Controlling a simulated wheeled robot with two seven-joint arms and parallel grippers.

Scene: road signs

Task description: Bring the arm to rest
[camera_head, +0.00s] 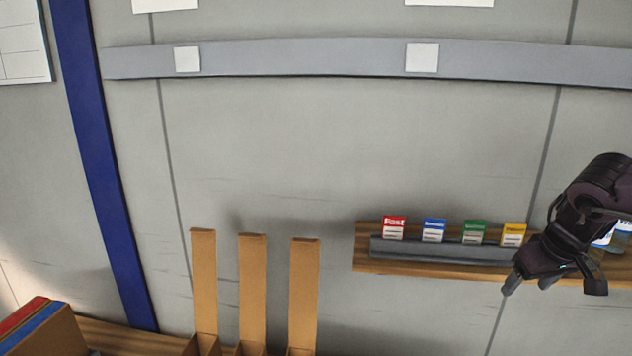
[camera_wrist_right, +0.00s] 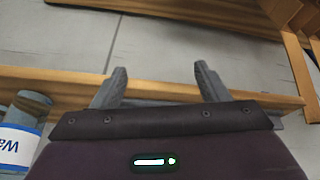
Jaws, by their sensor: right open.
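My right gripper (camera_head: 528,284) is at the right side of the head view, in front of the right end of a wooden wall shelf (camera_head: 400,262). Its fingers point down and to the left. In the right wrist view the two fingers of the right gripper (camera_wrist_right: 162,85) stand apart with nothing between them. The wooden edge (camera_wrist_right: 240,101) runs behind the fingers in that view. My left gripper does not show.
Red (camera_head: 395,228), blue (camera_head: 433,230), green (camera_head: 474,232) and yellow (camera_head: 513,235) cards stand in a grey holder on the shelf. A labelled container (camera_wrist_right: 18,130) is close left of the gripper. Upright wooden boards (camera_head: 252,290) stand lower centre. Coloured folders (camera_head: 40,325) sit lower left.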

